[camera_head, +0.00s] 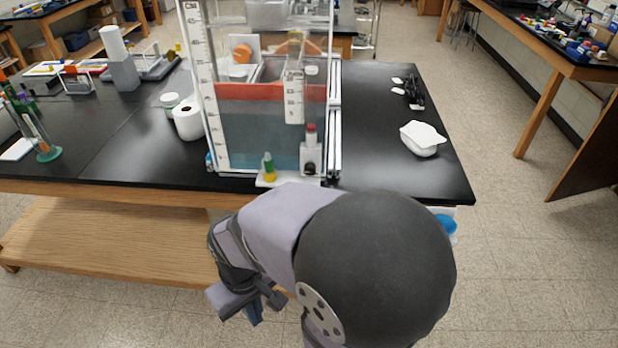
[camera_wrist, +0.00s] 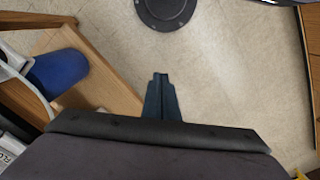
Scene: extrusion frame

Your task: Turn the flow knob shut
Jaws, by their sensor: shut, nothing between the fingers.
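In the head view an orange knob (camera_head: 243,53) sits on a white plate, seen at the clear tank. A small red-topped fitting (camera_head: 311,135) stands at the tank's front right corner. I cannot tell for sure which is the flow knob. My gripper (camera_head: 254,318) hangs in front of the bench, low over the floor and apart from both. In the wrist view its fingers (camera_wrist: 161,78) are together and empty, pointing at the floor. A partly cut-off label (camera_wrist: 9,160) at the lower left shows letters like "FLO".
The clear tank (camera_head: 270,145) with dark liquid stands at the black bench's (camera_head: 385,165) front edge. A green and yellow bottle (camera_head: 268,167) stands before it. A white paper roll (camera_head: 187,122) is left, a white crumpled item (camera_head: 422,139) right.

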